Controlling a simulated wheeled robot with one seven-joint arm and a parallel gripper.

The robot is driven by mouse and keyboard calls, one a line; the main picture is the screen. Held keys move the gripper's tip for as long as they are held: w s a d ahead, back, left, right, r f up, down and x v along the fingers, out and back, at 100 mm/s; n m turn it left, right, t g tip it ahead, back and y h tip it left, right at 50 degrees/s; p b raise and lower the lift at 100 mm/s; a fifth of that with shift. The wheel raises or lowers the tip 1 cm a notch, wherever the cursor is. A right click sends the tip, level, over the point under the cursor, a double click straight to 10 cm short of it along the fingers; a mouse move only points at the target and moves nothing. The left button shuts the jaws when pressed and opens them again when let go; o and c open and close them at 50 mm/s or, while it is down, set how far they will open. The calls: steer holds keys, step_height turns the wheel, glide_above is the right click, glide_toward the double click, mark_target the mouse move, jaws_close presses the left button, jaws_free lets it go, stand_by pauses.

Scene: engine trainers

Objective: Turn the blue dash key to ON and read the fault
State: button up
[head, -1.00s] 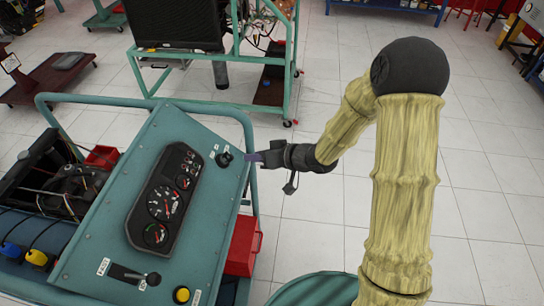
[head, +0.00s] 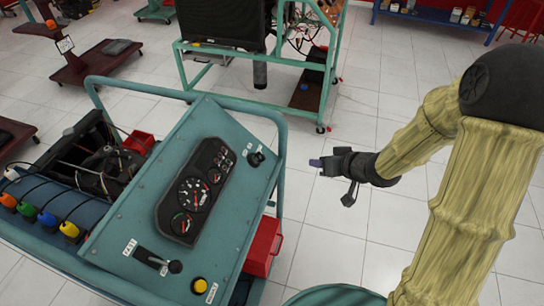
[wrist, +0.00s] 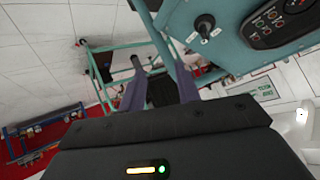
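The teal dash panel (head: 150,215) slopes on its stand at left in the head view. A dark key switch (head: 256,158) sits near its upper right corner, with white labels beside it. It also shows in the wrist view (wrist: 205,26) as a dark round knob with a pale mark; I cannot make out a blue key or its exact setting. My gripper (head: 315,163) is right of the switch, apart from it and beyond the frame tube. In the wrist view its two purple fingers (wrist: 158,78) stand apart with nothing between them.
A black gauge cluster (head: 195,190) is on the panel, with a lever (head: 158,260) and a yellow button (head: 199,286) below. The stand's teal tube (head: 281,135) runs between gripper and panel.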

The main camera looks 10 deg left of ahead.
steer(key=s+d+r+m+h, duration=0.1)
steer(key=s+d+m+h, duration=0.1)
steer(key=d+h, duration=0.4)
steer(key=s+d+r+m+g, duration=0.1)
steer(key=s+d+g, duration=0.1)
steer(key=s+d, duration=0.2)
steer(key=s+d+r+m+g+h, duration=0.1)
steer(key=s+d, duration=0.3)
steer(key=s, duration=0.5)
steer(key=shift+s+r+m+g+h, duration=0.2)
steer(key=shift+r+m+g+h, duration=0.1)
steer(key=shift+r+m+g, duration=0.35)
steer(key=shift+f, duration=0.1)
